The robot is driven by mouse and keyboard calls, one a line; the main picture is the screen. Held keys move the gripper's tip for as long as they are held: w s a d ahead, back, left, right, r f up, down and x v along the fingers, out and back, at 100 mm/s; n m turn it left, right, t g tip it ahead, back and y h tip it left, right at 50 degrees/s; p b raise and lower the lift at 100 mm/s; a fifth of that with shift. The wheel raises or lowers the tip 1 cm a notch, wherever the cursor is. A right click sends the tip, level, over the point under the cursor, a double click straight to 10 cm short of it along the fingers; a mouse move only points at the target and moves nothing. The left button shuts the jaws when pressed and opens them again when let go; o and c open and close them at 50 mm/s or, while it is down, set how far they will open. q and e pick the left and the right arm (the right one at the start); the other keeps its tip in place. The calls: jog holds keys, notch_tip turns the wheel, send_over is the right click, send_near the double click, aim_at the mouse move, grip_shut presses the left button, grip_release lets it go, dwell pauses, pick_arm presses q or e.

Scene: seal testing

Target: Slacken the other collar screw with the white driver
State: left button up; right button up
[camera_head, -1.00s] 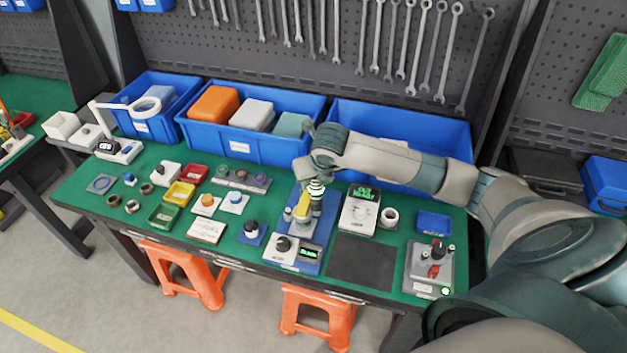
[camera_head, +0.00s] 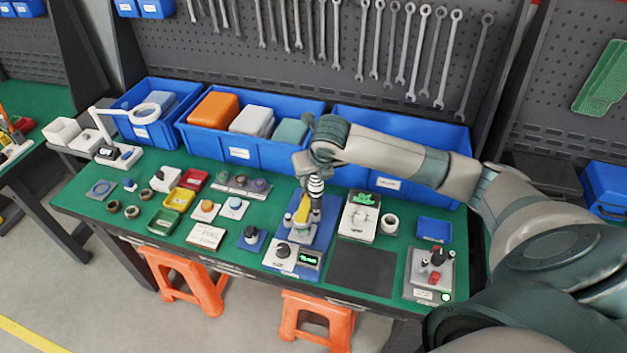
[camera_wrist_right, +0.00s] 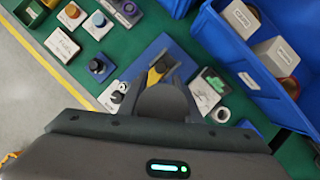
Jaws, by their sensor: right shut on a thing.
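My right gripper (camera_head: 311,176) is above the blue test station (camera_head: 318,232) and is shut on a white-and-dark banded tool, the white driver (camera_head: 316,187). The driver points down, close to upright, over the station's metal fixture (camera_head: 301,233). A yellow part (camera_head: 303,210) stands on the station just left of the driver's lower end; it also shows in the right wrist view (camera_wrist_right: 156,76). The collar screws are too small to make out, and I cannot tell whether the tip touches one. My dark gripper body hides the driver in the right wrist view. My left gripper is out of view.
A knob box with a green display (camera_head: 291,257) sits at the station's front. A white device (camera_head: 360,213) and white ring (camera_head: 389,222) stand to its right, a blue knob block (camera_head: 251,237) to its left. Blue bins (camera_head: 238,153) line the back. A dark mat (camera_head: 362,270) is clear.

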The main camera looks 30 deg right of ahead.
jog(key=shift+r, duration=1.7)
jog(key=shift+f, duration=0.1)
